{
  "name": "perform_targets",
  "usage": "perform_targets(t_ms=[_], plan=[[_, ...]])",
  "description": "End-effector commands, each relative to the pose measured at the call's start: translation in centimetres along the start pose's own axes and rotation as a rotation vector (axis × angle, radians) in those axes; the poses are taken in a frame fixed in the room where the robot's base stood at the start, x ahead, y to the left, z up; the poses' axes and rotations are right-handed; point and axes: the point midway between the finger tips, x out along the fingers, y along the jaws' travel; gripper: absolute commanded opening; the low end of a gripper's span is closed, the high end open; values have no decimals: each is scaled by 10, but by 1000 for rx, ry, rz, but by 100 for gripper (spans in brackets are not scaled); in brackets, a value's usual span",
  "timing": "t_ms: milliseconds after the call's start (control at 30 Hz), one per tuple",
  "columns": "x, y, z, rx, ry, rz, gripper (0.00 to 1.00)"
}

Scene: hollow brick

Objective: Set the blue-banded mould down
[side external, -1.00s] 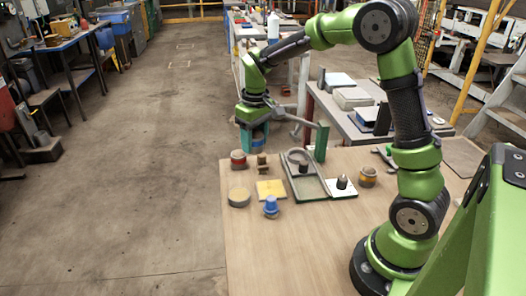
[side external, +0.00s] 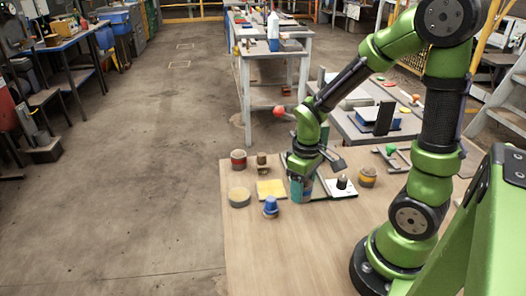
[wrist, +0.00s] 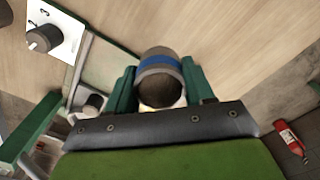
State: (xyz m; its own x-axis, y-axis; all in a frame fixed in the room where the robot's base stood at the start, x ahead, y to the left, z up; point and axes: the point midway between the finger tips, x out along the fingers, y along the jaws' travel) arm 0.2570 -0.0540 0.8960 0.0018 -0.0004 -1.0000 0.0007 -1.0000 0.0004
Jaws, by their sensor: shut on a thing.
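The blue-banded mould (wrist: 159,63) is a grey-brown hollow cylinder with a blue band near its rim. In the wrist view it sits between the two green fingers of my gripper (wrist: 161,88), which is shut on it. In the side view my gripper (side external: 301,191) points down at the left part of the green-edged tray (side external: 319,191) and hides much of it. The mould is mostly hidden there by the fingers. I cannot tell whether its base touches anything.
A white plate with a dark knob (side external: 342,183) and a yellow-banded mould (side external: 367,177) stand to the right. The front tabletop is clear.

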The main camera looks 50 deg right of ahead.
Motion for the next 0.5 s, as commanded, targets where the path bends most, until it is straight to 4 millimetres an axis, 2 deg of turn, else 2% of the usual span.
perform_targets(t_ms=[100,300,500], plan=[[4,7,-33,1,0,0,4],[8,17,-80,1,0,0,4],[10,22,-102,2,1,0,4]])
